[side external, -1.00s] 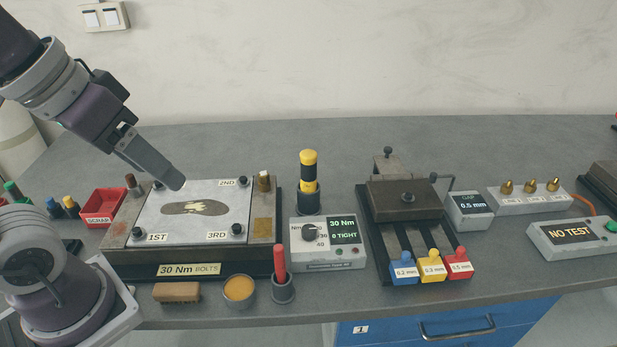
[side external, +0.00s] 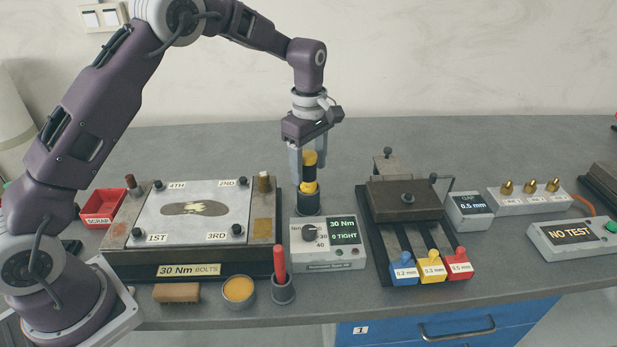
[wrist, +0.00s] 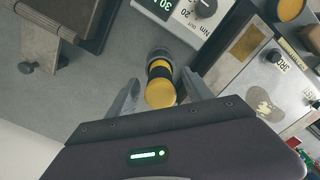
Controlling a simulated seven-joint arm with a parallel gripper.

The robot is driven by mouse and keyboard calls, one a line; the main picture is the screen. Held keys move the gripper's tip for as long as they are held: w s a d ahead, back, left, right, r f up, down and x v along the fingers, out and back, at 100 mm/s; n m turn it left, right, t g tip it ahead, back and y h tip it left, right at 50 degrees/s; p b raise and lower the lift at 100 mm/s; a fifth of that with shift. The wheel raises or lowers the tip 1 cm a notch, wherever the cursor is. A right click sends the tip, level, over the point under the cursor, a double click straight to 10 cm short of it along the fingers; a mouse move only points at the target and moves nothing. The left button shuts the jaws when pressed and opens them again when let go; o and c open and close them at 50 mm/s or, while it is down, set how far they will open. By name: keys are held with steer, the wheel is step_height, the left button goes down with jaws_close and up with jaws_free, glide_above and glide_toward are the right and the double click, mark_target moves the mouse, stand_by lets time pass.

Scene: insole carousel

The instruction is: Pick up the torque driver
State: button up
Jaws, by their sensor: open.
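The torque driver (side external: 309,180) is a yellow and black upright handle standing in a dark round holder (side external: 307,204) behind the torque control box. My gripper (side external: 308,172) points straight down over it, with its open fingers on either side of the handle's upper part. In the wrist view the driver's yellow end (wrist: 160,93) shows between the two fingertips (wrist: 158,88). A gap shows on at least one side, so the fingers do not appear closed on it. The driver's lower end is hidden in the holder.
The torque control box (side external: 328,245) reads 30 Nm and 0 TIGHT, just in front of the holder. The bolted plate (side external: 170,222) lies to the left, and a dark fixture with coloured gauge tabs (side external: 404,200) stands to the right. A red-handled tool (side external: 279,262) stands at the front.

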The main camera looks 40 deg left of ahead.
step_height(320, 180, down, 2)
steer(key=shift+f, duration=0.15)
steer(key=c, duration=1.3)
jaws_close()
step_height(320, 180, up, 10)
steer(key=shift+r, duration=0.1)
